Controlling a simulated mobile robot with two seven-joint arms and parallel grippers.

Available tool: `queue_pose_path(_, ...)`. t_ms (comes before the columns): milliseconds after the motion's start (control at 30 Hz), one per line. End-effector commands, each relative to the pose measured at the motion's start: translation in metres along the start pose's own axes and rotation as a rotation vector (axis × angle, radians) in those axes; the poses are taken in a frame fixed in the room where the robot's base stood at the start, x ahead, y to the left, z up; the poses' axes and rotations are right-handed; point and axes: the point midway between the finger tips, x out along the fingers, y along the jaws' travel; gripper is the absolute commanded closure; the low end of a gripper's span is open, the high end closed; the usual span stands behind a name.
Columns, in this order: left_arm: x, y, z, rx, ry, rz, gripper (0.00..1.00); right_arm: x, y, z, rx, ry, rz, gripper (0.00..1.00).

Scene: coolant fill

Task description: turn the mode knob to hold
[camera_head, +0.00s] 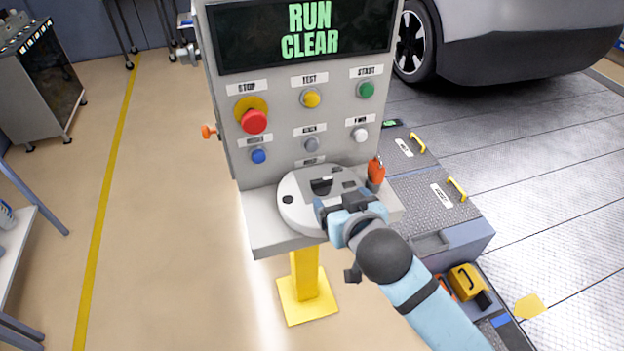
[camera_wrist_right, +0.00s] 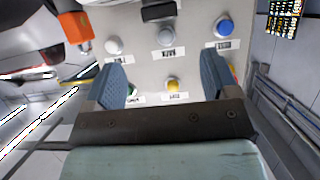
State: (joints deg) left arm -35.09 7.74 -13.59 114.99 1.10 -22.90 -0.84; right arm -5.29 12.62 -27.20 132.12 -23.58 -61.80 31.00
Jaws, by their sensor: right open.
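The grey control panel (camera_head: 350,150) stands on a yellow post, and its screen (camera_head: 305,35) reads "RUN CLEAR". A black knob (camera_head: 321,186) shows below the lowest label, by a round off-white disc (camera_head: 293,215) with dark marks. A black piece, likely this knob (camera_wrist_right: 158,12), is at the top edge of the right wrist view. My right gripper (camera_head: 338,205) is over the panel's lower part; its fingers are partly hidden by my arm. In the wrist view the right gripper (camera_wrist_right: 163,75) is open, with nothing between its blue fingers. The knob's setting is unreadable. My left gripper is not in view.
A red stop button (camera_head: 254,121), yellow button (camera_head: 312,98), green button (camera_head: 366,89) and blue button (camera_head: 258,156) are above. An orange piece (camera_head: 376,171) hangs at the panel's right. Grey cases (camera_head: 440,205) stand to the right.

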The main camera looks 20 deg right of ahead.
Motion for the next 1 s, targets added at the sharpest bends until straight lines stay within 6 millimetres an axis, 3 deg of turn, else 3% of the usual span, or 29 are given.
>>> queue_pose_path(300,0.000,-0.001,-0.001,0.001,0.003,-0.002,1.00,0.069,0.000,-0.001,-0.003,0.000,0.001,0.19)
queue_pose_path(500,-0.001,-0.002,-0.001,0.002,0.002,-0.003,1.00,0.101,0.000,0.000,-0.002,-0.001,0.000,0.19)
queue_pose_path(700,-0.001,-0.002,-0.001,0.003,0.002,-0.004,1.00,0.115,0.000,0.000,-0.002,0.000,-0.001,0.19)
queue_pose_path(1000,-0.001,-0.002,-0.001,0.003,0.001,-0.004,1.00,0.116,0.000,0.000,-0.001,0.000,-0.001,0.21)
